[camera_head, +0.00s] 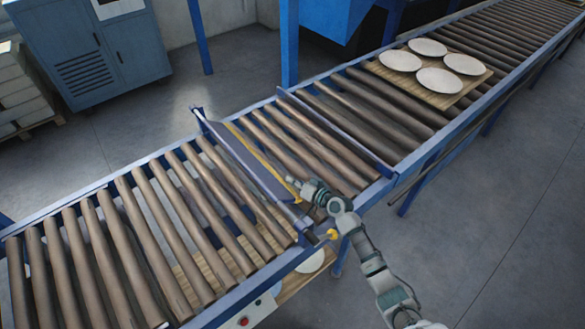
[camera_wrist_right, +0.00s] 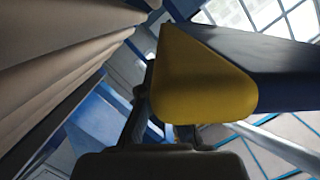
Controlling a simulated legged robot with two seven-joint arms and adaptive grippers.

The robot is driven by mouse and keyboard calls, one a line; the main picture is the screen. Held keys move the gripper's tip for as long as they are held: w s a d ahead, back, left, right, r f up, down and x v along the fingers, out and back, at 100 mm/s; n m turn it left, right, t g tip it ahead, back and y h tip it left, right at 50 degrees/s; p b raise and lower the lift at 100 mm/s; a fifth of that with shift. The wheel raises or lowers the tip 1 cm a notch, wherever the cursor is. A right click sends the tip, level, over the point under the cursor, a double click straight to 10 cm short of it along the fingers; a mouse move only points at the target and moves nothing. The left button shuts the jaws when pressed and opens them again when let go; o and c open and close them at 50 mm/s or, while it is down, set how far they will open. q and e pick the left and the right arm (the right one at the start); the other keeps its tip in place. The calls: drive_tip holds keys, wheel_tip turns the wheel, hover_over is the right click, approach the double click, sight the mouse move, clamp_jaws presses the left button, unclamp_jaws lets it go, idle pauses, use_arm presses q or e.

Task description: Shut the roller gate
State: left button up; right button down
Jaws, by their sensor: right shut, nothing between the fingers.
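The roller gate (camera_head: 252,168) is a dark blue-grey panel with a yellow edge, set across the roller conveyor. It looks tilted up from the rollers, hinged along a bar on its left side; its exact angle is hard to tell. My right gripper (camera_head: 299,190) is shut and empty at the near end of the gate's yellow edge. In the right wrist view, the gate's rounded yellow end (camera_wrist_right: 203,82) is close in front of the fingers (camera_wrist_right: 160,115) and partly covers them. I cannot tell whether they touch. My left gripper is not in view.
Brown rollers run between blue conveyor rails (camera_head: 440,145). A wooden board (camera_head: 440,95) carries several white plates at the upper right. A dark crossbar (camera_head: 335,132) spans the rollers right of the gate. A yellow knob (camera_head: 331,234) sits by the near rail. A blue cabinet (camera_head: 95,45) stands behind.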

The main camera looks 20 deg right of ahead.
drive_tip(key=m, duration=0.1)
drive_tip(key=a+f+m+y+b, duration=0.1)
drive_tip(key=f+m+b, duration=0.1)
drive_tip(key=shift+s+a+f, duration=0.15)
drive_tip(key=shift+s+f, duration=0.1)
use_arm(q)
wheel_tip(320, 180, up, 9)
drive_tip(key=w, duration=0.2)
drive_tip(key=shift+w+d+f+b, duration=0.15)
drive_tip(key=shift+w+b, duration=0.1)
drive_tip(key=shift+b, duration=0.05)
use_arm(e)
drive_tip(key=shift+a+m, duration=0.15)
drive_tip(key=shift+m, duration=0.25)
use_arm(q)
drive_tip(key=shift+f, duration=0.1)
